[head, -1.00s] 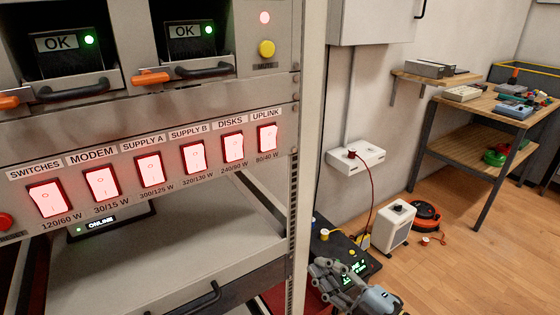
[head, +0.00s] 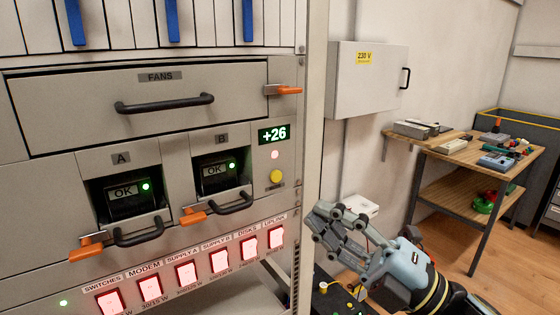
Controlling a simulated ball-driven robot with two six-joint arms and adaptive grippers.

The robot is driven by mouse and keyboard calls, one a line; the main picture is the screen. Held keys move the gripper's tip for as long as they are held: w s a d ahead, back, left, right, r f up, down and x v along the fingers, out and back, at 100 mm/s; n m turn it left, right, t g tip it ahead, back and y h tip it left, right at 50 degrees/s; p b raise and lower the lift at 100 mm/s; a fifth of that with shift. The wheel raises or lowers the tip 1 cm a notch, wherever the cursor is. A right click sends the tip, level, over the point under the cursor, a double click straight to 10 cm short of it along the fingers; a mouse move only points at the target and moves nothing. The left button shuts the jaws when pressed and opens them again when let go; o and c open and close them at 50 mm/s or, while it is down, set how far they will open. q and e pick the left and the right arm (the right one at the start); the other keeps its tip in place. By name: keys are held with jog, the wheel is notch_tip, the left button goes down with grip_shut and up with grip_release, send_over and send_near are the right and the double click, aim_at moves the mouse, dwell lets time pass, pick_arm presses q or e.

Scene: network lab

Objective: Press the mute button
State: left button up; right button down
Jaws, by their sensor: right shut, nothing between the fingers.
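The mute button (head: 276,177) is a round yellow button on the right side of the rack panel in the head view. A small label sits under it, and a lit pinkish lamp (head: 275,155) is above it. My right gripper (head: 328,222) is shut and empty, to the right of the rack post and lower than the button, apart from it. My left gripper is not in view.
The rack's upright post (head: 311,130) stands between my right gripper and the panel. Orange latches and dark handles (head: 234,204) stick out left of the button. Lit red switches (head: 220,260) run below. A wall cabinet (head: 368,80) and a wooden bench (head: 465,150) are at right.

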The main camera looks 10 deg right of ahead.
aim_at(275, 176)
jog(key=shift+a, duration=0.1)
jog(key=shift+w+a+b, duration=0.35)
jog(key=shift+w+a, duration=0.15)
jog(key=shift+w, duration=0.9)
jog(key=shift+w+a+b, duration=0.3)
jog(key=shift+w+a, duration=0.15)
jog(key=shift+w, duration=0.9)
jog(key=shift+w+a+b, duration=0.35)
jog(key=shift+w+a, duration=0.15)
jog(key=shift+w, duration=0.9)
jog(key=shift+w, duration=0.15)
jog(key=shift+w+a, duration=0.15)
jog(key=shift+w, duration=0.1)
jog(key=shift+w+a, duration=0.15)
jog(key=shift+w, duration=0.15)
jog(key=shift+s+d, duration=0.3)
jog(key=shift+s, duration=0.45)
